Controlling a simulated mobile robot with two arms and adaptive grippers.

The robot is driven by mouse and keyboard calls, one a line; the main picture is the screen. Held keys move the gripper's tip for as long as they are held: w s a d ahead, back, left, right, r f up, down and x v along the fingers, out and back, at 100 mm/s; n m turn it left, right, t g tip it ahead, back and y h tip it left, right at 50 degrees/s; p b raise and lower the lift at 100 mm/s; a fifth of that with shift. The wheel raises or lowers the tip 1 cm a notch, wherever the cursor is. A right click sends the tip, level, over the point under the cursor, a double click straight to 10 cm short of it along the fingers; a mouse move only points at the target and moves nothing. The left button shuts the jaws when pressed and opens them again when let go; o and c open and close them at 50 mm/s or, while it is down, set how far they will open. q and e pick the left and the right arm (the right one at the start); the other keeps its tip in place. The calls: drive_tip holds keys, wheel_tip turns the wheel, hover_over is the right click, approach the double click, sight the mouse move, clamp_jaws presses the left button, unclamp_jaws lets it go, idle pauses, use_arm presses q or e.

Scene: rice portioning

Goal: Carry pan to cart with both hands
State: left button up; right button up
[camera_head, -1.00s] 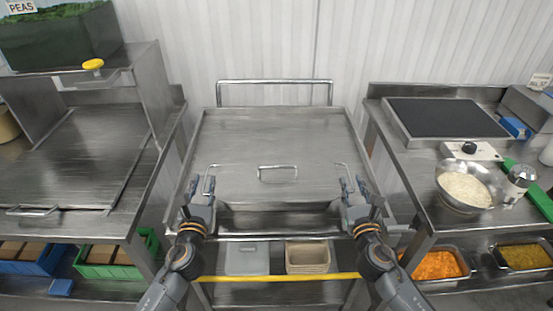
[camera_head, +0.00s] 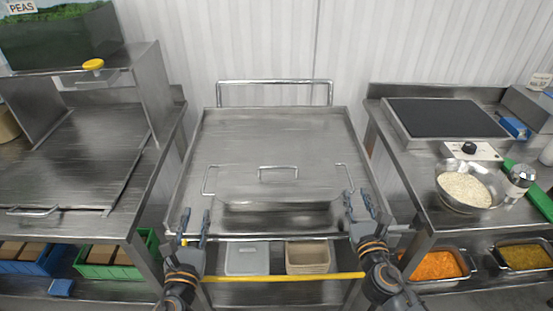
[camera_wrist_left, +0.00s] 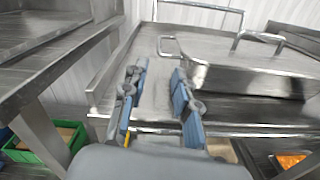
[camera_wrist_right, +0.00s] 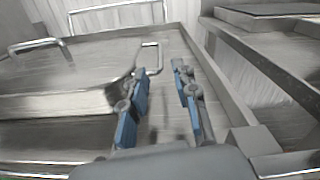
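The lidded steel pan (camera_head: 270,215) sits on the top of the steel cart (camera_head: 270,125), with a lid handle (camera_head: 278,170) in its middle and a side handle at each end. My left gripper (camera_head: 196,222) is open and empty, in front of and below the left handle (camera_head: 209,180). In the left wrist view its fingers (camera_wrist_left: 155,100) are apart, and the pan stands beyond them to the right. My right gripper (camera_head: 361,205) is open and empty, just in front of the right handle (camera_head: 345,177). In the right wrist view that handle (camera_wrist_right: 149,58) lies beyond its spread fingers (camera_wrist_right: 162,95).
A steel counter with a raised shelf (camera_head: 145,90) stands left. The right counter (camera_head: 420,190) holds a hotplate (camera_head: 445,118) and a rice bowl (camera_head: 466,190). The cart top behind the pan is clear.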

drive_tip(key=s, duration=0.7)
drive_tip(key=shift+s+d, duration=0.2)
drive_tip(key=shift+s, duration=0.05)
